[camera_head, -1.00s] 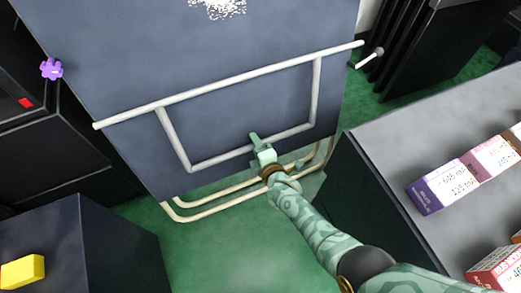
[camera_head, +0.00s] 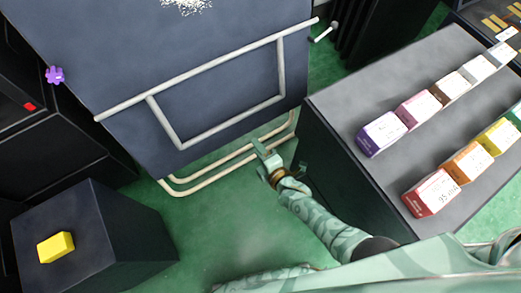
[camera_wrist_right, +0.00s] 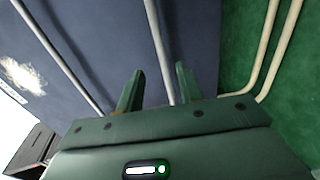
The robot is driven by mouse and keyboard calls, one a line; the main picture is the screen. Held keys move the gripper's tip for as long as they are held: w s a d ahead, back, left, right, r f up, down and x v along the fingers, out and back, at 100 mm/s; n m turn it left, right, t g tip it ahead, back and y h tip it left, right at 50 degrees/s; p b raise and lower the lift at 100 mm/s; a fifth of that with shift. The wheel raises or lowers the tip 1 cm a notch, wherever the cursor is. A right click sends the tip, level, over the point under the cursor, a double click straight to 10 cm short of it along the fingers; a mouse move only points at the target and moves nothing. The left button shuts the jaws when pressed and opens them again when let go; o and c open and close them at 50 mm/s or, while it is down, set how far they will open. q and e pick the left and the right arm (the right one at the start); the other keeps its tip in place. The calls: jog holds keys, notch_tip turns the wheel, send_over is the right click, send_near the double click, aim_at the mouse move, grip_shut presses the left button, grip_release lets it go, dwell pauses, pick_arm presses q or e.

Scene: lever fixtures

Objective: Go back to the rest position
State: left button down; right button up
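My right gripper (camera_head: 266,158) is in the middle of the head view, just below and to the right of the pale U-shaped lever bar (camera_head: 218,131) on the dark blue panel. It looks clear of that bar and overlaps the cream floor rails in the picture. In the right wrist view my right gripper (camera_wrist_right: 158,85) has its two green fingers apart, with no object held. A grey bar (camera_wrist_right: 160,45) runs behind the gap between them. My left gripper is not in view.
A dark counter (camera_head: 345,95) with several coloured boxes stands close to the right of my right arm. Cream rails (camera_head: 215,178) curve out below the panel. A dark block (camera_head: 100,225) with a yellow box (camera_head: 55,247) is at lower left. Green floor (camera_head: 215,235) lies clear between.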

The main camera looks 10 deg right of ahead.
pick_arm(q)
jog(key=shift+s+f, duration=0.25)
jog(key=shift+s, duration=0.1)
pick_arm(e)
jog(key=shift+s, duration=0.15)
